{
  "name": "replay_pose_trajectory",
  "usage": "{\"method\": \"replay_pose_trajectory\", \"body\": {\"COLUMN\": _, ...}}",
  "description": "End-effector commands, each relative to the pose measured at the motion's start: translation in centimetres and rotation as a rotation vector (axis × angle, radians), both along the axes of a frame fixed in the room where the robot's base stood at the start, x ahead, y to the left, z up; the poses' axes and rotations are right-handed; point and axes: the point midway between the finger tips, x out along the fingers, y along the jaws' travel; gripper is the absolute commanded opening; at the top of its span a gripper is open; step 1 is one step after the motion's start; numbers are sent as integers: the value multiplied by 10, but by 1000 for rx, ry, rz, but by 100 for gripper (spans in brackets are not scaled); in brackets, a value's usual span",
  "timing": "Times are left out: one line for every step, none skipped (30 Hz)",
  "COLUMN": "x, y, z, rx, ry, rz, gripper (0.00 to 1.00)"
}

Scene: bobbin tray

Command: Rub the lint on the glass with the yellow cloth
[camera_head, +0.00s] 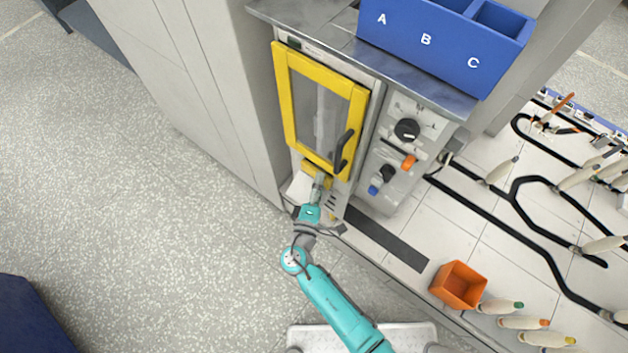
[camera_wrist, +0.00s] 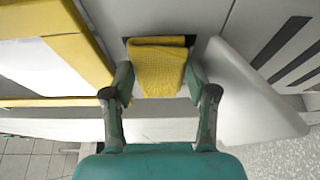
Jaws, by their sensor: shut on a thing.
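The yellow cloth (camera_wrist: 158,72) is between the fingers of my gripper (camera_wrist: 160,88) in the wrist view, with its upper end at a dark slot in a light grey panel. My gripper (camera_head: 318,182) is shut on the cloth, just below the yellow-framed door in the head view. Part of the cloth (camera_head: 316,170) shows there at the fingertips. The glass (camera_head: 320,105) is set in the yellow door frame (camera_head: 287,100) and the door looks closed. Lint on the glass cannot be made out at this size. The frame's yellow edge (camera_wrist: 75,35) shows at left in the wrist view.
A black door handle (camera_head: 344,150) sticks out at the door's right. A control panel (camera_head: 400,140) with knobs is beside it. A blue bin (camera_head: 440,40) marked A, B, C stands on top. An orange box (camera_head: 459,286) is lower right. Open floor lies left.

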Motion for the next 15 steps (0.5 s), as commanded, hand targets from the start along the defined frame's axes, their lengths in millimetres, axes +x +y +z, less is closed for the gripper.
{"method": "replay_pose_trajectory", "body": {"x": -3, "y": -5, "z": -1, "rx": -1, "ry": 2, "rz": -1, "gripper": 30}}
{"method": "replay_pose_trajectory", "body": {"x": -4, "y": -6, "z": -1, "rx": -1, "ry": 2, "rz": -1, "gripper": 30}}
{"method": "replay_pose_trajectory", "body": {"x": -5, "y": -9, "z": -1, "rx": -1, "ry": 1, "rz": -1, "gripper": 30}}
{"method": "replay_pose_trajectory", "body": {"x": -6, "y": -10, "z": -1, "rx": -1, "ry": 1, "rz": 0, "gripper": 30}}
{"method": "replay_pose_trajectory", "body": {"x": -7, "y": -11, "z": -1, "rx": -1, "ry": 1, "rz": 0, "gripper": 30}}
{"method": "replay_pose_trajectory", "body": {"x": -8, "y": -12, "z": -1, "rx": -1, "ry": 1, "rz": 0, "gripper": 30}}
{"method": "replay_pose_trajectory", "body": {"x": -9, "y": -13, "z": -1, "rx": -1, "ry": 1, "rz": 0, "gripper": 30}}
{"method": "replay_pose_trajectory", "body": {"x": -9, "y": -13, "z": -1, "rx": -1, "ry": 1, "rz": 0, "gripper": 30}}
{"method": "replay_pose_trajectory", "body": {"x": -9, "y": -14, "z": -1, "rx": 0, "ry": 2, "rz": 0, "gripper": 30}}
{"method": "replay_pose_trajectory", "body": {"x": -9, "y": -14, "z": -1, "rx": 0, "ry": 2, "rz": 0, "gripper": 30}}
{"method": "replay_pose_trajectory", "body": {"x": -10, "y": -15, "z": -1, "rx": -1, "ry": 2, "rz": 0, "gripper": 30}}
{"method": "replay_pose_trajectory", "body": {"x": -11, "y": -17, "z": -1, "rx": -1, "ry": 2, "rz": 0, "gripper": 30}}
{"method": "replay_pose_trajectory", "body": {"x": -12, "y": -18, "z": -2, "rx": -1, "ry": 2, "rz": -1, "gripper": 30}}
{"method": "replay_pose_trajectory", "body": {"x": -13, "y": -20, "z": -2, "rx": -1, "ry": 2, "rz": -1, "gripper": 29}}
{"method": "replay_pose_trajectory", "body": {"x": -14, "y": -22, "z": -2, "rx": -1, "ry": 2, "rz": -1, "gripper": 29}}
